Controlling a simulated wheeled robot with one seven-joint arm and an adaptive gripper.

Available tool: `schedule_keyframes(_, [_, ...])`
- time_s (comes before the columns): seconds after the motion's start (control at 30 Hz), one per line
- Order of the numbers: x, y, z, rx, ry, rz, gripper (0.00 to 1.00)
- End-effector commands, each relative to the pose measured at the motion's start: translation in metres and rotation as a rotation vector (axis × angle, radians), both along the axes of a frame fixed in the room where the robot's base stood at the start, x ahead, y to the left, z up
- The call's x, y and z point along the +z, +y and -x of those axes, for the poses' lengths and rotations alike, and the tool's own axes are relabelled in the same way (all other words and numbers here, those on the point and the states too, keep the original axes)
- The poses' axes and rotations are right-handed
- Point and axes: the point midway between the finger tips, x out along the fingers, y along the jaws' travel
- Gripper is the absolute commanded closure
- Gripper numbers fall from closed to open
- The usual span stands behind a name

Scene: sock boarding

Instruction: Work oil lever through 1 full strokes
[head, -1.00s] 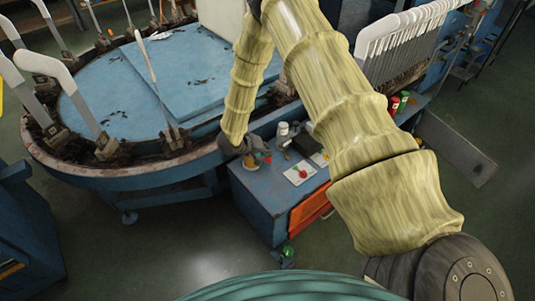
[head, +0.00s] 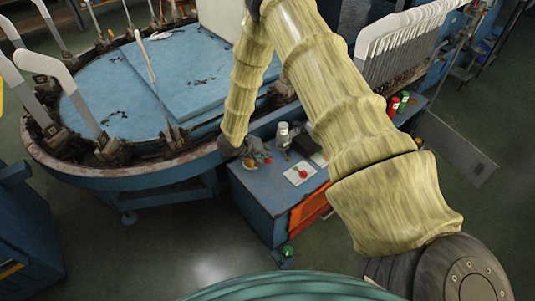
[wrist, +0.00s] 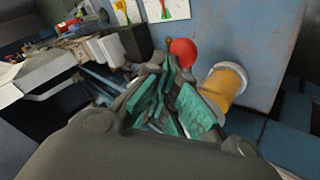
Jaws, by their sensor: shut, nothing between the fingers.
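A red ball knob (wrist: 183,52), which looks like the oil lever's end, shows just beyond my fingers in the wrist view. A yellow cylinder (wrist: 222,86) stands out from a blue panel to its right. My gripper (wrist: 170,105), with green finger pads, is shut and empty. It is close to the knob; whether it touches cannot be told. In the head view my gripper (head: 250,150) is at the left end of the blue cabinet's top, by small red and yellow parts. The lever's shaft is mostly hidden.
A blue cabinet (head: 255,200) with an orange front stands beside the large round machine (head: 120,175) with upright boards. On its top are a white bottle (head: 283,133) and a white card (head: 300,173). Open floor lies in front.

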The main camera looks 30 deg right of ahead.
Motion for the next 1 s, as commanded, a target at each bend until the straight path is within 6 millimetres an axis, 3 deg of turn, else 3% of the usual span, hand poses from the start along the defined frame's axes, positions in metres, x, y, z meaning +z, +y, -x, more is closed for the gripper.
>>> schedule_keyframes(1.0, [-0.0095, -0.0002, 0.0014, 0.001, 0.001, 0.000, 1.00])
